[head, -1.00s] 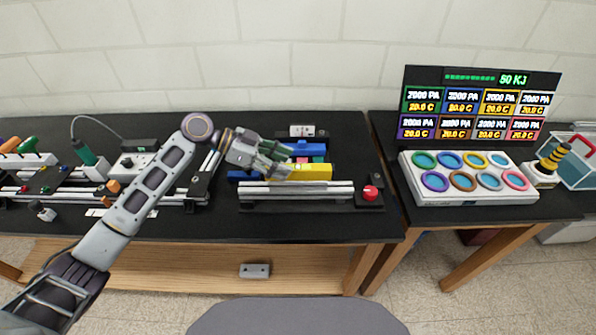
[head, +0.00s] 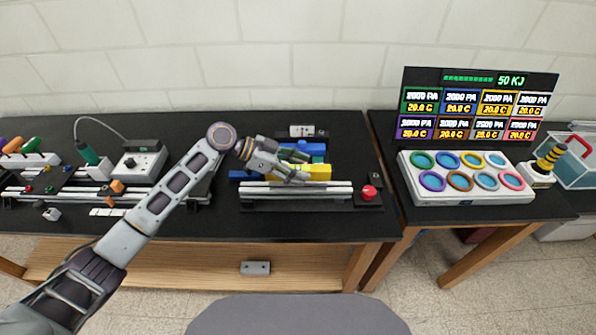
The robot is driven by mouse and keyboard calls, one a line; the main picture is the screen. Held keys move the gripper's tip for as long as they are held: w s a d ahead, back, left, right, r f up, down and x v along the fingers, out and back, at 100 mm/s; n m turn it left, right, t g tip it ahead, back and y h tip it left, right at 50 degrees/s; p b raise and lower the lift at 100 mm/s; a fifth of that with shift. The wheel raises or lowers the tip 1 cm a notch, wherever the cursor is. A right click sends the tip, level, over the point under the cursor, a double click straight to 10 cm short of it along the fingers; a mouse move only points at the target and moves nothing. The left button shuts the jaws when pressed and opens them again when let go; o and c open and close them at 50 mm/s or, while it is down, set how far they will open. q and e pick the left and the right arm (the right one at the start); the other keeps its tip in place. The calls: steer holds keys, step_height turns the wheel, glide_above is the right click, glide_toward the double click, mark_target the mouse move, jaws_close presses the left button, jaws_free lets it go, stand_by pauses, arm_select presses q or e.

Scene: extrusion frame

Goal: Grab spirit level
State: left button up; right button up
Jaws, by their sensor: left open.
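The spirit level looks to be the yellow bar (head: 319,172) lying behind the light extrusion rails (head: 270,191) in the middle of the black bench. Its left part is hidden by my left gripper. My left gripper (head: 296,175) is open, with its fingers just above or beside the left part of the yellow bar. I cannot tell whether they touch it. My right gripper is not in view.
Blue blocks (head: 301,147) lie behind the yellow bar. A red knob (head: 369,192) stands right of the rails. A white panel with coloured rings (head: 417,187) is on the right table.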

mark_target(298, 168)
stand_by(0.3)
arm_select(q)
jaws_close()
steer(key=shift+r, duration=0.15)
steer(key=shift+r+b, duration=0.95)
steer(key=shift+r, duration=3.95)
